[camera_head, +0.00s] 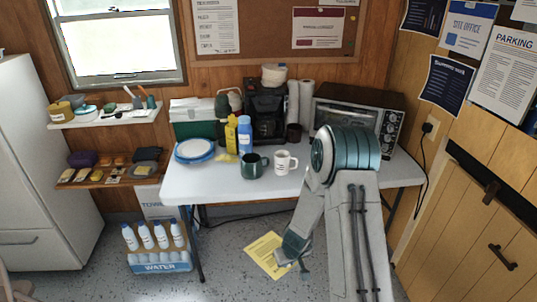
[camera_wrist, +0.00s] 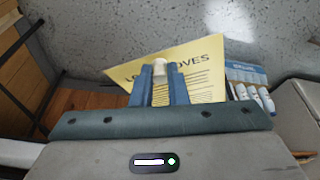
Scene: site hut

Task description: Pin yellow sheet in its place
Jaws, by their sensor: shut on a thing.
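The yellow sheet (camera_head: 265,256), headed in part "GLOVES" in the wrist view (camera_wrist: 205,85), hangs tilted from my gripper (camera_head: 294,255), low in front of the table. In the wrist view my gripper (camera_wrist: 160,72) is shut on a small pale knob (camera_wrist: 159,67) at the sheet's upper middle. The fingers hide part of the heading and text. A brown corkboard (camera_head: 267,30) is on the back wall, with bare cork between a white notice (camera_head: 216,25) and a red-bordered notice (camera_head: 318,28).
A white table (camera_head: 215,185) stands below the corkboard, with mugs, bottles, a coffee maker (camera_head: 266,110) and a toaster oven (camera_head: 355,118). A water-bottle crate (camera_head: 160,262) is on the floor at left. More notices hang on the right wall, including a parking notice (camera_head: 508,75).

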